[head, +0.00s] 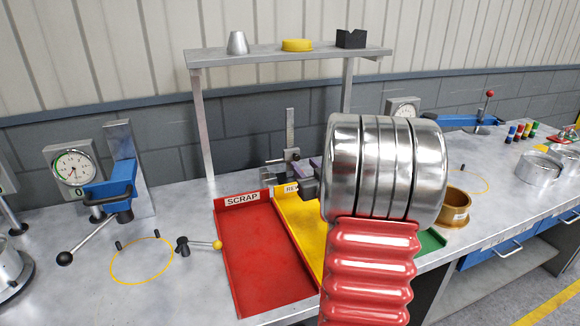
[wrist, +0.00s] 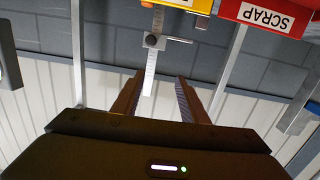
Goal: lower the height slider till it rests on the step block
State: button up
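The height gauge is a grey upright scale (head: 290,125) behind the trays in the head view. Its slider (head: 291,155) sits low on the scale, with a thin arm reaching left. A small grey block (head: 267,174), probably the step block, stands below that arm; the gap between them is unclear. In the wrist view, which is upside down, the slider (wrist: 154,41) shows a round knob and a thin bar. My gripper (wrist: 160,77) is open and empty, its two fingers on either side of the scale's upper end in that view. In the head view my gripper (head: 306,180) is partly hidden by my arm.
A red SCRAP tray (head: 262,255) and a yellow tray (head: 302,225) lie before the gauge. A shelf (head: 285,56) stands over it on posts. A dial gauge with a blue clamp (head: 110,185) stands left. A brass ring (head: 453,207) is right of my arm.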

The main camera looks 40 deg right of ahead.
jog(key=shift+g, duration=0.8)
jog(key=shift+w+a+r, duration=0.25)
jog(key=shift+a+r, duration=0.05)
jog(key=shift+a, duration=0.5)
jog(key=shift+w+a+r, duration=0.3)
jog(key=shift+a, duration=0.5)
jog(key=shift+w+a+r, duration=0.25)
jog(key=shift+a+r, duration=0.05)
jog(key=shift+a, duration=0.5)
